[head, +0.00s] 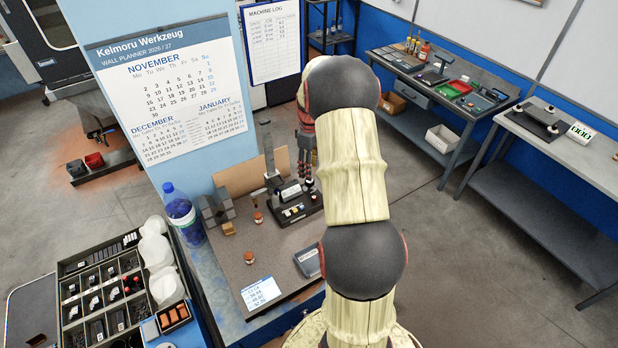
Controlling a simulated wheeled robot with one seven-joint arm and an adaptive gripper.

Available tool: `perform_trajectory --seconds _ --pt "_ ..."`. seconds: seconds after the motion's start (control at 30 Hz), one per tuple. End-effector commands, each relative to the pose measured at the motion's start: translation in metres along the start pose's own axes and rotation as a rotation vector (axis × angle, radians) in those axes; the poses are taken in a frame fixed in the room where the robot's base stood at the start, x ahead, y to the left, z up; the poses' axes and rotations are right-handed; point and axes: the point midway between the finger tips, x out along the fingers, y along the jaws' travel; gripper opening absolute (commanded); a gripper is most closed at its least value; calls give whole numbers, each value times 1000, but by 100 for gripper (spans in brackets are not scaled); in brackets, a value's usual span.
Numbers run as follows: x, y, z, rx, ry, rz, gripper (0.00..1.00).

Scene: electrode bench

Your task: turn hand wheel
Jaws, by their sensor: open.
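A small dark bench device (298,212) with pale labels and a grey upright stands on the grey bench top, left of my arm. I cannot clearly make out a hand wheel on it; the part nearest my gripper is small and partly hidden. My gripper (306,163) is open and points down just above the back right part of the device. I cannot tell whether its fingers touch anything. My pale arm covers the area to the right of the device.
Small orange-lidded jars (258,217), a blue bottle (182,212), grey blocks (217,208) and a white note card (262,292) lie around the bench. A compartment tray (100,258) stands at lower left. A calendar pillar (172,95) rises behind the bench. Open floor lies at right.

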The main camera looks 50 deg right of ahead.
Motion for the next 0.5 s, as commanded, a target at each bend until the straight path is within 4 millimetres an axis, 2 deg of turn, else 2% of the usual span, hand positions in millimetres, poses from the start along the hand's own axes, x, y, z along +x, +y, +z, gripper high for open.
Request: perform_trajectory --seconds 0.1,0.3,0.5 --pt "20 -1 0 1 -2 -3 44" --pt "46 -1 0 2 -1 -2 44" --pt "57 0 0 2 0 0 44"
